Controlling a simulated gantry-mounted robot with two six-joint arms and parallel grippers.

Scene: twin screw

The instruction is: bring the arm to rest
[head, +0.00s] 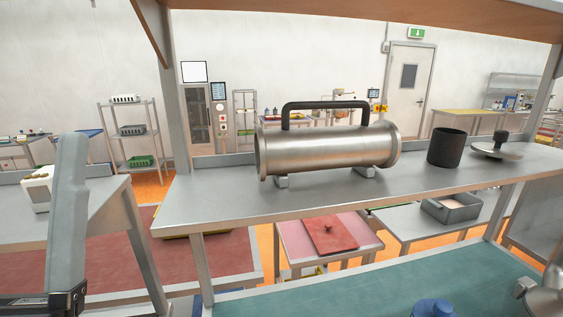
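A grey link of my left arm (67,215) stands upright at the left edge, with a black joint (45,303) at its foot in the lower left corner. No fingers of my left gripper can be made out. My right arm and gripper are not seen. A steel cylinder (325,149) with a black handle (325,105) lies on two small supports on the metal shelf (225,202). A black cup (447,148) and a steel lid with a knob (497,149) sit to its right on the shelf, apart from it.
Below the shelf is a teal surface (350,285) with a blue knobbed object (435,308) and a metal part (545,295) at the right edge. A red board (330,235) and a grey bin (452,208) lie on tables behind. A wooden board (400,14) hangs overhead.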

